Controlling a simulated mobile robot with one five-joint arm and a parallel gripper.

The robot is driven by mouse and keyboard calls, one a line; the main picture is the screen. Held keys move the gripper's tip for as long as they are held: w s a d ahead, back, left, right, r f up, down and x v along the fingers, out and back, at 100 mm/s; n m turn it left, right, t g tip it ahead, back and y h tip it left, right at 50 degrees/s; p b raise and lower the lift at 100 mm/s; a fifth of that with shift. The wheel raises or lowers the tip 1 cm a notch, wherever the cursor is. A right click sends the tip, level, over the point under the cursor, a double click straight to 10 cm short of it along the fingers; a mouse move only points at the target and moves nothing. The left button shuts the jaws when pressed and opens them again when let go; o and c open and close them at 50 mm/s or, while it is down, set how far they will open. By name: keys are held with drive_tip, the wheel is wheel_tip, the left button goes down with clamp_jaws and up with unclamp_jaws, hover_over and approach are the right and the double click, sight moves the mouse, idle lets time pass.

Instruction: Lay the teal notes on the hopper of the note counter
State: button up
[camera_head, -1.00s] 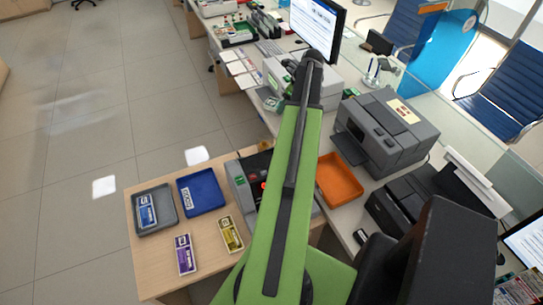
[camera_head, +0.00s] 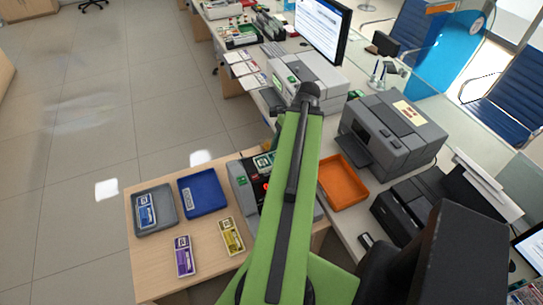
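The note counter (camera_head: 240,188) is a grey machine on the wooden desk, partly covered by my green arm. A teal-green banded note bundle (camera_head: 264,163) shows at the far top of the counter, just left of my arm. Its right part is hidden, so I cannot tell whether it rests on the hopper or is held above it. My arm rises through the middle of the picture to a dark joint at its far end. My gripper is hidden behind the arm, so its fingers do not show.
A grey tray (camera_head: 172,216) with blue notes (camera_head: 146,211) and a blue tray (camera_head: 222,199) stand left of the counter. Purple notes (camera_head: 184,257) and yellow notes (camera_head: 231,236) lie in front. An orange tray (camera_head: 345,199) and a grey printer (camera_head: 412,150) stand to the right.

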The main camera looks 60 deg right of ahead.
drive_tip(key=shift+h, duration=0.3)
drive_tip(key=w+d+f+b, duration=0.1)
drive_tip(key=w+f, duration=0.1)
drive_tip(key=w+d+f+b, duration=0.1)
drive_tip(key=w+f+b, duration=0.1)
drive_tip(key=w, duration=0.1)
drive_tip(key=w+d+f+b, duration=0.1)
drive_tip(key=w+f+b, duration=0.1)
drive_tip(key=w, duration=0.1)
drive_tip(key=shift+d+f, duration=0.35)
drive_tip(key=shift+f, duration=0.05)
drive_tip(key=shift+w+d+b, duration=0.1)
drive_tip(key=shift+w+b, duration=0.15)
drive_tip(key=shift+b, duration=0.05)
wheel_tip(320, 180, down, 4)
drive_tip(key=b, duration=0.4)
drive_tip(key=shift+f, duration=0.15)
drive_tip(key=shift+r, duration=0.2)
drive_tip(key=shift+f, duration=0.15)
drive_tip(key=o, duration=1.4)
drive_tip(key=shift+o, duration=0.2)
